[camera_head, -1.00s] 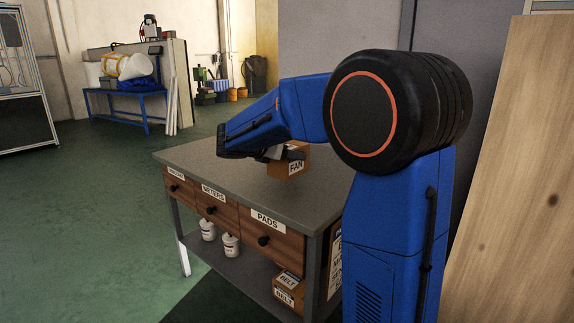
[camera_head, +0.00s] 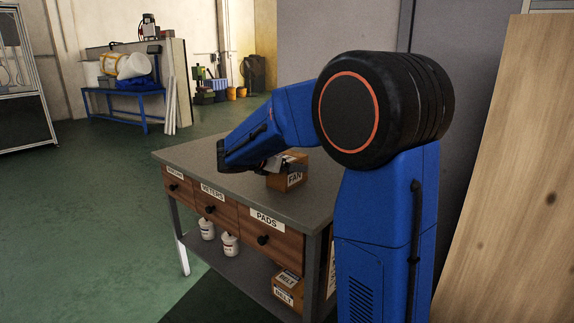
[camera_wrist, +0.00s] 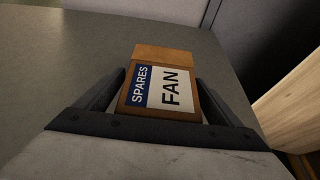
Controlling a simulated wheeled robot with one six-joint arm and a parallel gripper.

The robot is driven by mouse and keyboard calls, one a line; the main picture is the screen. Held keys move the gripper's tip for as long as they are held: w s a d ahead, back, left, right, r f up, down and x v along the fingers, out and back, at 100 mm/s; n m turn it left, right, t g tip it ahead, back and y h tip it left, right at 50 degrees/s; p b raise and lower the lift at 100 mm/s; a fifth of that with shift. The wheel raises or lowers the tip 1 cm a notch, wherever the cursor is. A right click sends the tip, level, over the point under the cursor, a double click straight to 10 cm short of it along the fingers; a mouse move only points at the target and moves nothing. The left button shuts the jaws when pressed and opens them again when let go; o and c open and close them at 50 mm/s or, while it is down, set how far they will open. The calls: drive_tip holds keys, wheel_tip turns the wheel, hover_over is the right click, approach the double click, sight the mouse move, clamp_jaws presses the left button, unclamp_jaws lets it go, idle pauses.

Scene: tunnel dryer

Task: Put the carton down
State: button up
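The carton (camera_head: 287,176) is a small brown box labelled FAN. In the wrist view the carton (camera_wrist: 163,86) shows a blue and white SPARES FAN label, between the two dark fingers of my gripper (camera_wrist: 161,82). The fingertips meet its left and right sides, so my gripper is shut on it. In the head view my gripper (camera_head: 272,163) is mostly hidden by the wrist. The carton is upright at the grey worktable (camera_head: 215,166), at or very close to its top; I cannot tell whether its underside touches.
The table top around the carton is clear. Its drawers (camera_head: 213,209) are labelled, one reading PADS. A grey wall panel is behind, and a wooden board (camera_head: 510,180) leans at the right.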

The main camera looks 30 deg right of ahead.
drive_tip(key=shift+r, duration=0.15)
drive_tip(key=v, duration=1.2)
drive_tip(key=shift+a, duration=0.1)
idle(0.4)
